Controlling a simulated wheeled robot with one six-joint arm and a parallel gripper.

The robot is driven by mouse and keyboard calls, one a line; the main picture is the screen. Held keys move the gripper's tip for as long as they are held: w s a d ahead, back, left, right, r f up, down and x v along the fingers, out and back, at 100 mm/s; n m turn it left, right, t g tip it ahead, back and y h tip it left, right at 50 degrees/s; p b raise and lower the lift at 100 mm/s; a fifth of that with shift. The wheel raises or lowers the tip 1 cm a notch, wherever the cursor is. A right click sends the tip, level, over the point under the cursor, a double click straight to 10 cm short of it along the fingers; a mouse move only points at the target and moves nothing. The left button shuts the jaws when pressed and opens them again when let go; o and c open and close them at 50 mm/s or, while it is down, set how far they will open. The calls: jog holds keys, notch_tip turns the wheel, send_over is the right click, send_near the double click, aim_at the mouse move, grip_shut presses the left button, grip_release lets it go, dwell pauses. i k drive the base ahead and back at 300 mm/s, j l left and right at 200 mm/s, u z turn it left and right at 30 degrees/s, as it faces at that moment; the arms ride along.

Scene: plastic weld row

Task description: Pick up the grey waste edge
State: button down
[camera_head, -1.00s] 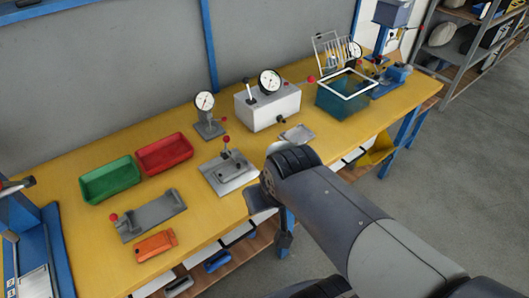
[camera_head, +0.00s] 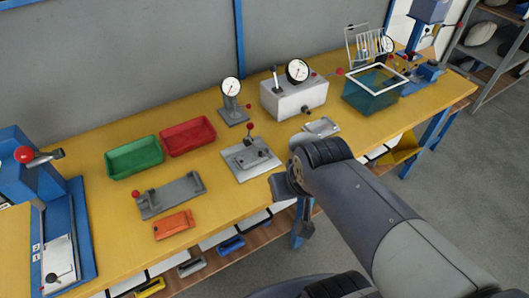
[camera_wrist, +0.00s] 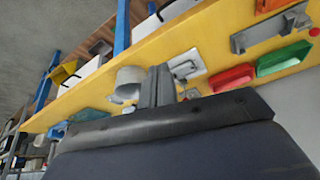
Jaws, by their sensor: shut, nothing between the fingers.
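I cannot pick out the grey waste edge for certain. A shallow grey tray (camera_head: 322,126) lies near the bench's front edge, just above my wrist in the head view, and its contents are too small to tell. My gripper shows in the wrist view as two grey fingers (camera_wrist: 158,86), shut and empty, over the yellow bench.
The yellow bench (camera_head: 95,160) carries a green bin (camera_head: 134,158), a red bin (camera_head: 188,137), a long grey fixture (camera_head: 172,196), an orange part (camera_head: 173,225), a white gauge box (camera_head: 293,98) and a teal tank (camera_head: 372,92). A blue press (camera_head: 30,170) stands at left. Floor is clear at right.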

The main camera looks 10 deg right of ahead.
aim_at(266, 149)
jog(key=i+l+u, duration=0.15)
jog(key=l, duration=0.2)
jog(key=i+l+u, duration=0.2)
jog(key=l, duration=0.15)
jog(key=i+l+u, duration=0.15)
jog(key=l, duration=0.2)
jog(key=i+l+u, duration=0.2)
jog(key=l, duration=0.2)
jog(key=k+j, duration=0.05)
jog(key=k, duration=0.05)
